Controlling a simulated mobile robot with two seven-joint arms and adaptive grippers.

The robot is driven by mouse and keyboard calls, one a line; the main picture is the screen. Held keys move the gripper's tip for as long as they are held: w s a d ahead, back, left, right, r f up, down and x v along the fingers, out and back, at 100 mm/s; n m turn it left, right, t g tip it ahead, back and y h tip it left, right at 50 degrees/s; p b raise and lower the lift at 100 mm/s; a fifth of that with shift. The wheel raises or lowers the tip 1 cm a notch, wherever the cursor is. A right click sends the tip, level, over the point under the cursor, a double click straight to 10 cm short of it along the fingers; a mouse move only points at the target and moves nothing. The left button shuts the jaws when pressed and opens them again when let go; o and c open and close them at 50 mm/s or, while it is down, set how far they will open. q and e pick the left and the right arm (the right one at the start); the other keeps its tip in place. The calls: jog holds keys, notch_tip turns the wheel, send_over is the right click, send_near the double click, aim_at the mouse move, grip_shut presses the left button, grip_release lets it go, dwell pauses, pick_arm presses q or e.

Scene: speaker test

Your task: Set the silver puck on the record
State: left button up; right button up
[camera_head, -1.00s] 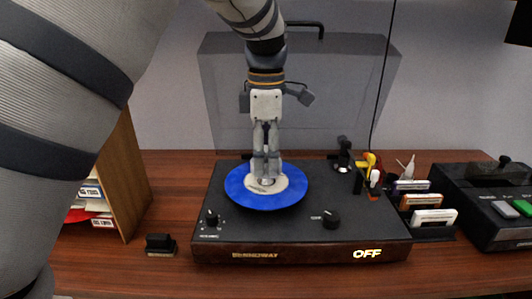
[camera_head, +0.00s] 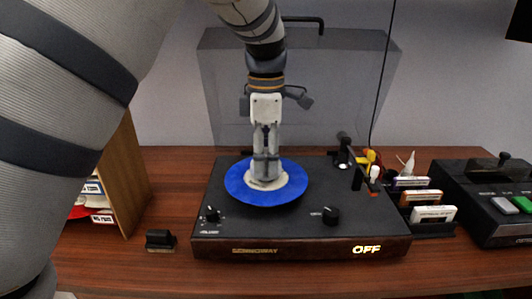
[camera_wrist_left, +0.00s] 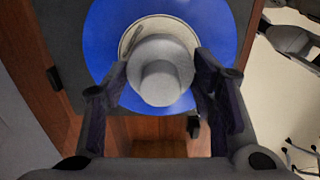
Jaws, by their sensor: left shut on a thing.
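The blue record (camera_head: 289,192) with its pale label lies on the black turntable (camera_head: 360,222); it also shows in the left wrist view (camera_wrist_left: 222,18). My left gripper (camera_head: 266,178) points straight down over the label. In the left wrist view, the round silver puck (camera_wrist_left: 165,72) sits between the fingers of my left gripper (camera_wrist_left: 160,85), which is shut on it. The puck is over the label area. In the head view the fingers mostly hide the puck, and I cannot tell whether it touches the record. My right gripper is not in view.
The raised clear lid (camera_head: 345,90) stands behind the turntable. The tonearm (camera_head: 344,150) is right of the record. A rack of cartridges (camera_head: 435,214) and a black device (camera_head: 490,195) are further right. A wooden shelf (camera_head: 125,185) and small black brush (camera_head: 160,240) are at left.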

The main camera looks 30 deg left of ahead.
pick_arm(q)
jog(key=shift+f, duration=0.6)
dwell(0.4)
jog(key=o, duration=1.8)
jog(key=shift+r, duration=2.5)
